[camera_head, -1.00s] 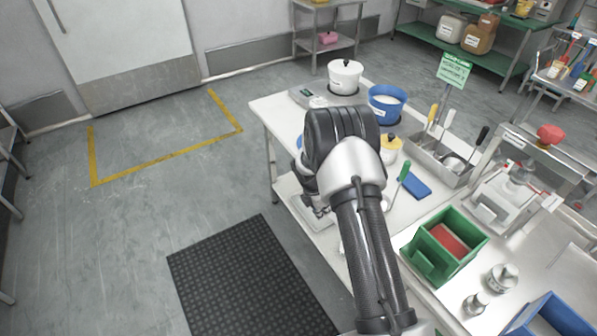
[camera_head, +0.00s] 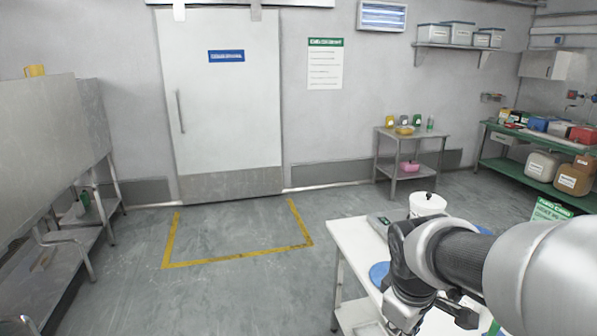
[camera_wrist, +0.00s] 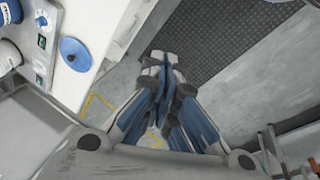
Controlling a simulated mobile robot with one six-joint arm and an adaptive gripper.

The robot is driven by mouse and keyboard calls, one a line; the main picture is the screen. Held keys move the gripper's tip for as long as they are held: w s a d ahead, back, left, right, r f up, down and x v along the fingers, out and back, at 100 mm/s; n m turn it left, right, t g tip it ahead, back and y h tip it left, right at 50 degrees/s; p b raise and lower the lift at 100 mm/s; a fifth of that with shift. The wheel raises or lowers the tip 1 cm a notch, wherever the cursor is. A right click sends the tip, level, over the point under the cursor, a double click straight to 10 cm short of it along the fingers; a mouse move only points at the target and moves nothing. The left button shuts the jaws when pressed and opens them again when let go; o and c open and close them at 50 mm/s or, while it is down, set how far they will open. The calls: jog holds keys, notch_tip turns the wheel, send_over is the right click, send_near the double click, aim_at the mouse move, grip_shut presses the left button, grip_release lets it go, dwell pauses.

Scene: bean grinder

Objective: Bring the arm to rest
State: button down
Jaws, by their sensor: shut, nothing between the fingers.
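My gripper (camera_wrist: 163,80) points down the middle of the wrist view, with its blue-padded fingers together and nothing between them. Below it are grey floor and the edge of the white table; the fingertips look clear of both. In the head view my arm (camera_head: 455,255) reaches in from the right edge and bends down over the white table (camera_head: 352,238). The fingers cannot be made out there.
A blue disc (camera_wrist: 75,53) lies on the table, left of my gripper in the wrist view. A white tub (camera_head: 427,204) stands behind my arm. A dark mat (camera_wrist: 225,40) lies on the floor. The yellow-taped floor (camera_head: 240,235) before the door is empty.

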jog(key=s+a+r+m, duration=0.1)
jog(key=s+m, duration=0.1)
jog(key=s, duration=0.4)
jog(key=s+a+r+m+t+y, duration=0.1)
jog(key=s+a+m, duration=0.1)
jog(key=s, duration=0.4)
jog(key=s+a+r+m, duration=0.1)
jog(key=s+a+m, duration=0.1)
jog(key=s, duration=0.3)
jog(key=shift+s+r+m+t+y, duration=0.3)
jog(key=shift+s+m, duration=0.1)
jog(key=shift+m, duration=0.5)
